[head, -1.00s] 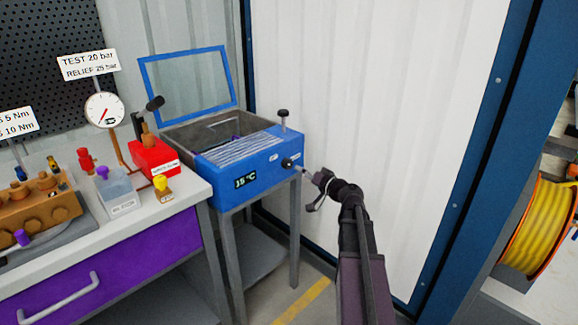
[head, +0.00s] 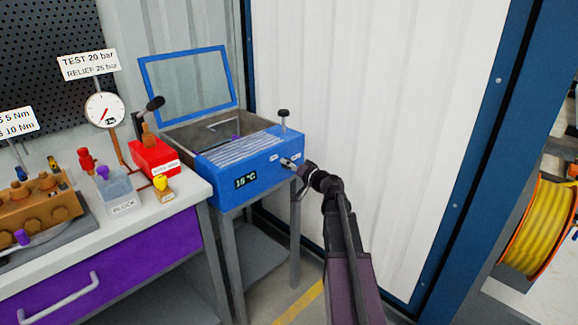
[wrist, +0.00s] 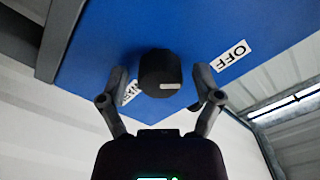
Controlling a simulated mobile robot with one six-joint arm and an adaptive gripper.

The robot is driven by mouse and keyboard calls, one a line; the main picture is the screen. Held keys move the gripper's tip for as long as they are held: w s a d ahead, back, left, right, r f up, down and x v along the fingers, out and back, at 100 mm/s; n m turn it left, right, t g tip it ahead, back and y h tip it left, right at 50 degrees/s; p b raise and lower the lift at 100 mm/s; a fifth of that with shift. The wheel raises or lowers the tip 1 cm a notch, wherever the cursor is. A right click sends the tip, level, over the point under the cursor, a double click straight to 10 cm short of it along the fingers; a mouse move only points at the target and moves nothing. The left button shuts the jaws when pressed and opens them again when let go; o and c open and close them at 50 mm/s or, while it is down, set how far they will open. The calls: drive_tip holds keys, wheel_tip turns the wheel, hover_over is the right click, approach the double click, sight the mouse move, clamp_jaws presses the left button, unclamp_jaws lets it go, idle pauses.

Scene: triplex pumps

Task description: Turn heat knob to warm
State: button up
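The blue heated box (head: 225,178) stands on a grey stand with its lid raised, and its display reads 15 °C. Its heat knob (wrist: 160,73) is black and round with a short pale mark, on the blue front panel in the wrist view. An OFF label (wrist: 230,56) is to the knob's right there; a WARM label (wrist: 128,93) is partly hidden by the left finger. My gripper (wrist: 161,78) is open, with one finger on each side of the knob and a visible gap to each. In the head view, my gripper (head: 288,164) covers the knob.
A black-topped post (head: 283,114) rises at the box's right corner. The workbench (head: 180,212) with a red block (head: 154,157) and a gauge (head: 104,110) is to the left. A white corrugated wall (head: 370,120) is behind my arm.

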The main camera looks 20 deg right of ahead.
drive_tip(key=c, duration=0.9)
drive_tip(key=shift+o, duration=0.3)
